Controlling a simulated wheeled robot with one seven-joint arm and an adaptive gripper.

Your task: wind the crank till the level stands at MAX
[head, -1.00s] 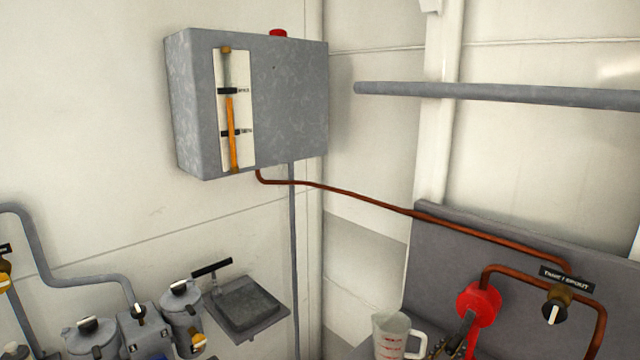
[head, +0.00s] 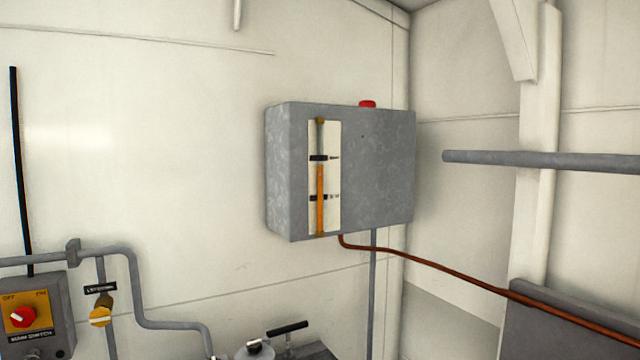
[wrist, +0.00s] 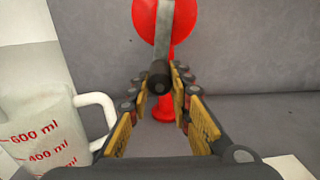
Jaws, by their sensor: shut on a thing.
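A grey tank (head: 365,170) hangs on the wall in the head view, with a white gauge strip (head: 333,180) on its front. The orange level column (head: 320,200) stands well above the lower black mark, its top just below or at the upper black mark (head: 318,158). The mark lettering is too small to read surely. In the wrist view the crank shows as a red disc (wrist: 150,18) with a grey arm (wrist: 167,40) and dark handle (wrist: 159,75). My gripper (wrist: 158,84) is shut on the handle. Neither crank nor gripper shows in the head view now.
A measuring jug (wrist: 45,135) stands close to the left of my gripper. A copper pipe (head: 450,270) runs from the tank to the right. A main switch box (head: 35,315) and a yellow-handled valve (head: 101,315) are at the lower left.

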